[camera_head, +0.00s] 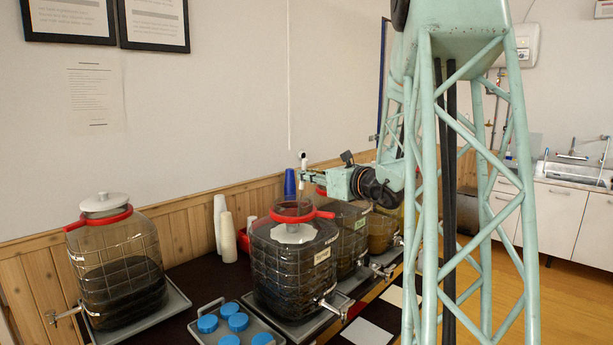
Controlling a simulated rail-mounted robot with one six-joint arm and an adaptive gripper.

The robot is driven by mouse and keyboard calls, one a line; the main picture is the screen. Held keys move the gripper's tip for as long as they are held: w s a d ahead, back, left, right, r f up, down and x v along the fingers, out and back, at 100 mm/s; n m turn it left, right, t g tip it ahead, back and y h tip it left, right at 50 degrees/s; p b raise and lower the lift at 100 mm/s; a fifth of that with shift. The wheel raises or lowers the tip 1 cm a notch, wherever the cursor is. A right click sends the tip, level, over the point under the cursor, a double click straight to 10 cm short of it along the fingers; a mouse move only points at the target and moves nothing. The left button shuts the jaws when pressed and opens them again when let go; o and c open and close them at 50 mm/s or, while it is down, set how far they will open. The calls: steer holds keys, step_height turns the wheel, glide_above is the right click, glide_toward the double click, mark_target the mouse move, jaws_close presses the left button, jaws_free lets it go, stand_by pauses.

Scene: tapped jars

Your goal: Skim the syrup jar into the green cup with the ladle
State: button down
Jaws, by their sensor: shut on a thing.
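My gripper (307,177) is small in the view, above the mouth of the front middle jar (291,265). It is shut on a thin upright handle with a white top (303,157), which looks like the ladle; its lower end is hard to make out. This jar has a red collar, dark contents, a wire mesh, a tap and a label too small to read. A pale shape (293,233) shows just under its collar. I cannot tell which jar is the syrup jar. I do not see a green cup.
A dark-filled jar with a white lid (104,202) stands at left. More tapped jars (347,232) stand behind the middle one. Stacked white cups (228,238) and blue cups (290,183) stand near the wall. A tray (250,312) with several blue lids is in front.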

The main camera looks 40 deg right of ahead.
mark_target(303, 186)
steer(key=shift+f+b, duration=1.4)
steer(key=shift+f, duration=0.4)
steer(key=shift+f+b, duration=0.2)
steer(key=shift+b, duration=0.15)
steer(key=shift+r, duration=0.2)
step_height(303, 186, up, 21)
steer(key=p, duration=1)
stand_by(3.2)
stand_by(0.6)
